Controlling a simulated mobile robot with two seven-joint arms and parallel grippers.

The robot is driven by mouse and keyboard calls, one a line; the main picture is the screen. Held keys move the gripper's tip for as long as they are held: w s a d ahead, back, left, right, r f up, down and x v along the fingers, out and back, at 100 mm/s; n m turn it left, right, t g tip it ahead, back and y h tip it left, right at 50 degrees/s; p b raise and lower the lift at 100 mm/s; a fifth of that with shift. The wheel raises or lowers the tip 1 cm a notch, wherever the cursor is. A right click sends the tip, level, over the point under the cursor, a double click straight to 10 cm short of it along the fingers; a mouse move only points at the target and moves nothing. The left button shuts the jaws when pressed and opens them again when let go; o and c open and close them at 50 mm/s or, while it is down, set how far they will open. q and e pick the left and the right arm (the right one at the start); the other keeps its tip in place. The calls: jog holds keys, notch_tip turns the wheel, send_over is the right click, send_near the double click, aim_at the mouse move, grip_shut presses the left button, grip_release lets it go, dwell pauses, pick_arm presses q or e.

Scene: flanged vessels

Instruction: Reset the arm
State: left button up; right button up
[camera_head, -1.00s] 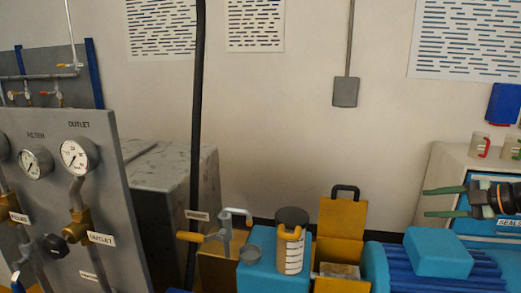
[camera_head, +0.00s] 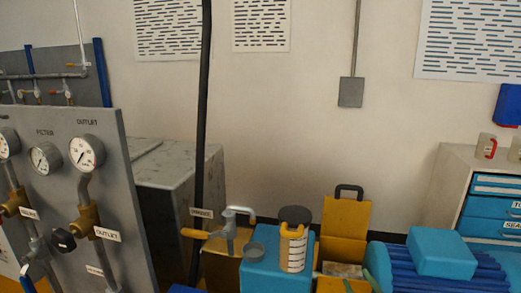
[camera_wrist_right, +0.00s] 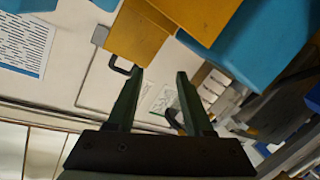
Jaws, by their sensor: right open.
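The rest of the right arm is out of the head view. My left gripper is in neither view.
A yellow box with a black handle (camera_head: 345,213), a white container with a dark lid (camera_head: 293,250) on a blue block (camera_head: 262,275), and a light blue block (camera_head: 440,252) stand low in front. A grey gauge panel (camera_head: 112,185) is left, a drawer cabinet (camera_head: 449,190) right.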

jog(key=s+a+f+m+g, duration=0.1)
jog(key=s+f+g, duration=0.3)
jog(key=s, duration=0.7)
jog(key=s+f+m+g, duration=0.2)
jog(key=s+f+g, duration=0.25)
jog(key=s, duration=0.55)
jog(key=s+a+f+m+g, duration=0.1)
jog(key=s+f+g, duration=0.3)
jog(key=s, duration=0.7)
jog(key=w+a+f+t+y, duration=0.1)
jog(key=w+a+f+t, duration=0.1)
jog(key=f, duration=0.3)
jog(key=w+a+f+t, duration=0.2)
jog(key=w+f+t, duration=0.1)
jog(key=f, duration=0.3)
jog(key=shift+f+y, duration=0.2)
jog(key=shift+y, duration=0.2)
jog(key=shift+t, duration=0.35)
